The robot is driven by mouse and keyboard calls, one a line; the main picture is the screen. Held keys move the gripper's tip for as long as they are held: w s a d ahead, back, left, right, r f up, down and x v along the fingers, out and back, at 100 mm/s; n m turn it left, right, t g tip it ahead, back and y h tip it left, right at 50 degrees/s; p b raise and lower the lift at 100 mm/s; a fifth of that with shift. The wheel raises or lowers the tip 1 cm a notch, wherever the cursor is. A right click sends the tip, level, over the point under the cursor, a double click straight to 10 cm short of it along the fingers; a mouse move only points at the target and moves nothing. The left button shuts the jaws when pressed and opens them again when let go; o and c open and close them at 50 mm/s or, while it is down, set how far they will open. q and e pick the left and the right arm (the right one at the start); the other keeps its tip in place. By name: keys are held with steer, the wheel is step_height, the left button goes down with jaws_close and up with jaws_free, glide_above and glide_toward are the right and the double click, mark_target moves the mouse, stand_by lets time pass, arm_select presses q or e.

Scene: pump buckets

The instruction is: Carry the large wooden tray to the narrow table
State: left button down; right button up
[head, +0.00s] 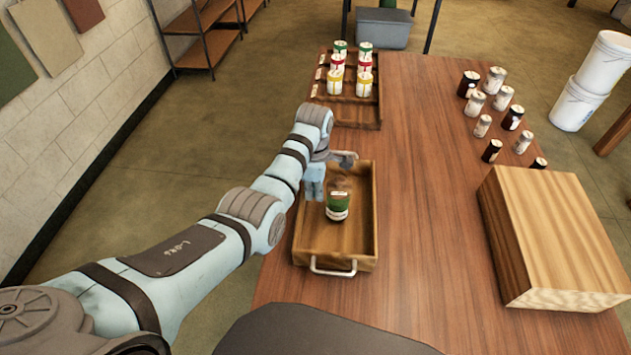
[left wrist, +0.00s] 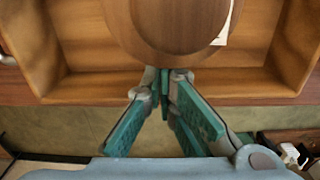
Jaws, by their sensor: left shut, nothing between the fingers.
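A wooden tray (head: 363,262) with a metal handle on its near end sits at the table's left edge. A dark green jar with a white label (head: 337,212) stands in it. My left gripper (head: 314,187) is shut and empty, beside the tray's left wall. In the left wrist view the teal fingers (left wrist: 164,82) meet by the tray's side wall (left wrist: 75,98), close to a round brown lid (left wrist: 175,25). I cannot tell whether the fingertips touch the wall. My right gripper is out of view. I cannot make out which table is the narrow one.
A second wooden tray (head: 357,113) with several cans stands behind. Several loose cans (head: 502,98) and a large wooden block (head: 555,235) are on the right of the brown table (head: 425,200). White buckets (head: 590,85) stand beyond it. The table's middle is clear.

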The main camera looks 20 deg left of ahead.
arm_select(q)
steer(key=f, duration=0.2)
steer(key=shift+w+f+b, duration=0.25)
steer(key=shift+f+b, duration=0.05)
steer(key=shift+f, duration=0.05)
steer(key=shift+s, duration=0.1)
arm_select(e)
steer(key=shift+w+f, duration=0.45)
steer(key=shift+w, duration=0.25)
arm_select(q)
steer(key=shift+s+r, duration=0.1)
steer(key=shift+r, duration=0.05)
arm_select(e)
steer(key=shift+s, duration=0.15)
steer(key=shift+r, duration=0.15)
